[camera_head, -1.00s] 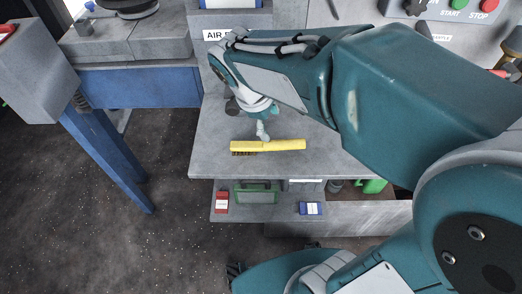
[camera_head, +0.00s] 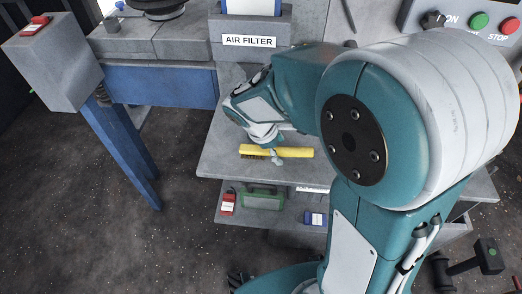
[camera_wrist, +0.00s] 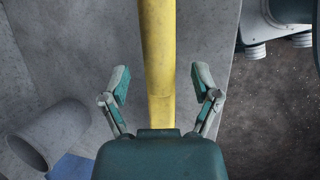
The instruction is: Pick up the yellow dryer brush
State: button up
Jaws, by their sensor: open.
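The yellow dryer brush (camera_head: 292,152) lies on the grey shelf (camera_head: 222,160), with dark bristles at its left end in the head view. My gripper (camera_head: 274,156) is right at the brush, near the middle of its length. In the wrist view, the yellow handle (camera_wrist: 158,60) runs lengthwise between the two fingers of my gripper (camera_wrist: 160,85). The fingers are apart, with a gap on each side of the handle. I cannot tell how far the fingertips reach down around it. The gripper's palm hides the near end of the handle.
A lower shelf holds a red box (camera_head: 228,203), a green case (camera_head: 262,199) and a blue box (camera_head: 316,218). An air filter label (camera_head: 249,41) is above. Open floor is at the left.

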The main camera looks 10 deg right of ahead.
jog(key=shift+x, duration=0.95)
grip_shut()
jog(key=shift+r, duration=0.1)
jog(key=shift+r, duration=0.6)
jog(key=s+a+r, duration=0.5)
jog(key=s+r, duration=0.6)
jog(key=s, duration=0.2)
jog(key=shift+r, duration=0.35)
